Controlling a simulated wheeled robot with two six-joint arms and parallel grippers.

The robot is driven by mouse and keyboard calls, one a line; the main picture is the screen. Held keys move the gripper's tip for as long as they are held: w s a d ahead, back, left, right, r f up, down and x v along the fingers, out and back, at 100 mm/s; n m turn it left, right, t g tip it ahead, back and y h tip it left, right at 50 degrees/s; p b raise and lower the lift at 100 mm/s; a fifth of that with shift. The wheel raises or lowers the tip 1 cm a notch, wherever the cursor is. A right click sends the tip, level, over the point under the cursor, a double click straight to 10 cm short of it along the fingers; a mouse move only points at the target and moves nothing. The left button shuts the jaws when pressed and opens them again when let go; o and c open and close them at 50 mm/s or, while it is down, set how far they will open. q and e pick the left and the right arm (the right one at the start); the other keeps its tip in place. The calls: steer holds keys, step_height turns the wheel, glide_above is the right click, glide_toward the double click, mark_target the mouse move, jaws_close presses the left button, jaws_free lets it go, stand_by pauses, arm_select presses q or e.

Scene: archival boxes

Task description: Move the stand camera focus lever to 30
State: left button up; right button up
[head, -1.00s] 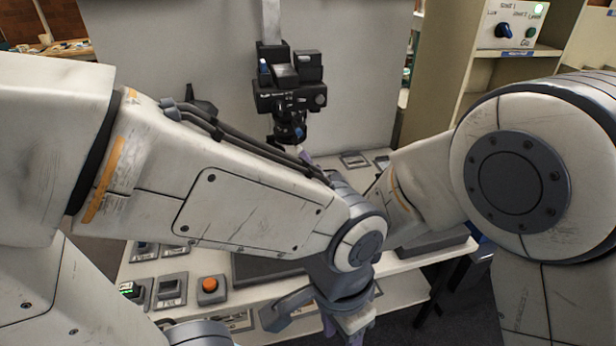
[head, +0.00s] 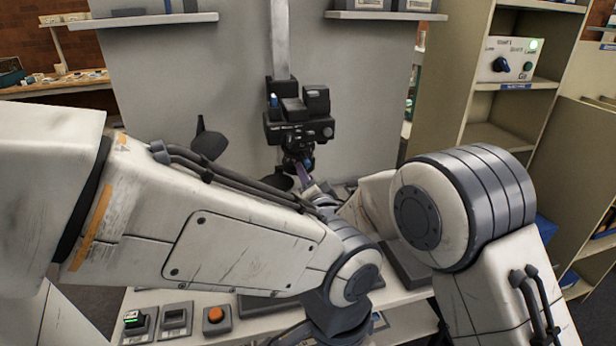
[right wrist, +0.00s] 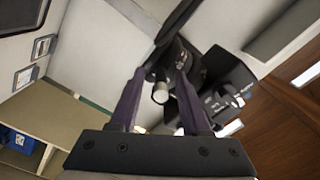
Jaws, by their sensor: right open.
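The black stand camera (head: 300,127) hangs on a grey vertical column, with its lens part (head: 297,160) pointing down. My right gripper (head: 304,177) is just below the lens, partly hidden by my left arm. In the right wrist view, my right gripper (right wrist: 161,80) is open, its two purple fingers pointing at the camera's underside. A small silver-tipped knob or lever (right wrist: 160,93) shows between the fingers, with a gap on both sides; I cannot tell if it is the focus lever. The camera body (right wrist: 238,88) is to the right. No scale number is readable. My left gripper is out of sight.
A copy table (head: 395,322) lies below, mostly hidden by my arms. An orange button (head: 214,315) and small switch boxes (head: 176,318) sit at its front left. A control box (head: 506,60) with a blue knob stands on the right shelf. A dark lamp-like shape (head: 208,140) is left of the camera.

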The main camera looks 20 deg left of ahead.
jaws_close()
steer(key=shift+f, duration=0.1)
stand_by(1.2)
